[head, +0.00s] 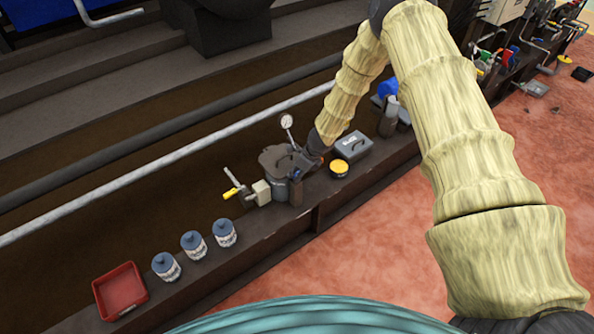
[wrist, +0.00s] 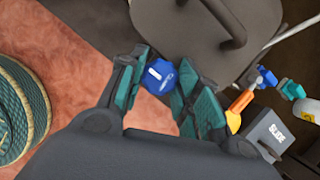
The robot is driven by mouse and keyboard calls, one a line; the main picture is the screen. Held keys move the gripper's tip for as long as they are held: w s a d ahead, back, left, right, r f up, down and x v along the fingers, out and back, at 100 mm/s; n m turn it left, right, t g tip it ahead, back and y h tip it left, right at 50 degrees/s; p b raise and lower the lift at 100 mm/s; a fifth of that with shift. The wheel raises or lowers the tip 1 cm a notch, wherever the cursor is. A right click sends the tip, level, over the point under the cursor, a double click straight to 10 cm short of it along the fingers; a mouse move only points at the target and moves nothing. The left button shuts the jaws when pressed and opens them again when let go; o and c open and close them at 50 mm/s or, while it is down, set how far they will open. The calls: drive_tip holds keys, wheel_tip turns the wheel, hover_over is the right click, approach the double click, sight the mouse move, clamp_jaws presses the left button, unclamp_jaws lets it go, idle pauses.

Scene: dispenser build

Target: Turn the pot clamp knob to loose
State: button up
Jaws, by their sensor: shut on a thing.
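The pot (head: 276,185) is dark grey with a lid and stands on the ledge in the head view; its lid (wrist: 195,35) fills the top of the wrist view. The blue clamp knob (wrist: 160,77) with a white mark sits at the pot's edge, between my fingers. My gripper (wrist: 160,85) is shut on the knob, one dark green-padded finger on each side. In the head view my gripper (head: 306,163) is at the pot's right side, and the fingertips are partly hidden there.
A yellow-handled valve (head: 232,193) and a beige box (head: 262,192) are left of the pot. A gauge (head: 287,121) rises behind it. A yellow tin (head: 340,167) and grey box (head: 352,147) stand right. Several jars and a red tray (head: 120,291) are further left.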

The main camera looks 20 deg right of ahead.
idle(0.3)
drive_tip(key=o, duration=1)
drive_tip(key=v, duration=1.2)
